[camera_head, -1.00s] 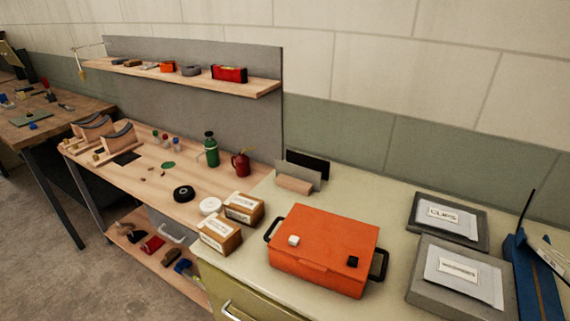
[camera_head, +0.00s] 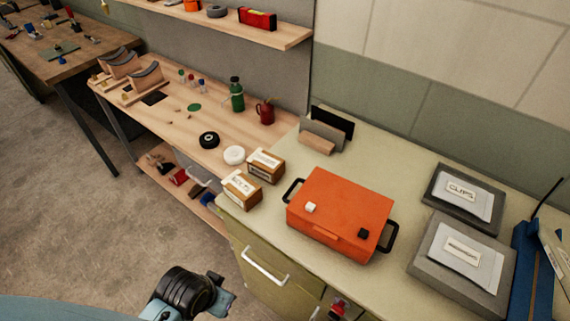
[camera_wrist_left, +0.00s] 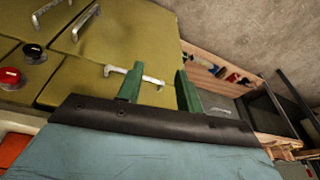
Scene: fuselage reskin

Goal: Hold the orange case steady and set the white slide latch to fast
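The orange case (camera_head: 340,207) lies shut on the pale green worktop in the head view, with black handles at its left and right ends. The white slide latch (camera_head: 311,207) is a small block on the left of its top; no marking on it is readable. A black block (camera_head: 363,233) is on the right of its top. In the left wrist view my left gripper (camera_wrist_left: 158,82) has its two green fingers apart with nothing between them, facing olive drawer fronts. An orange patch, probably the case, shows at that view's lower left (camera_wrist_left: 12,148). My right gripper is not visible.
Two labelled cartons (camera_head: 241,189) stand left of the case. Grey boxes, one marked CLIPS (camera_head: 461,190), lie to the right, beside a blue stand (camera_head: 533,260). A grey upright holder (camera_head: 322,135) stands behind. Drawer handles (camera_head: 264,266) project in front.

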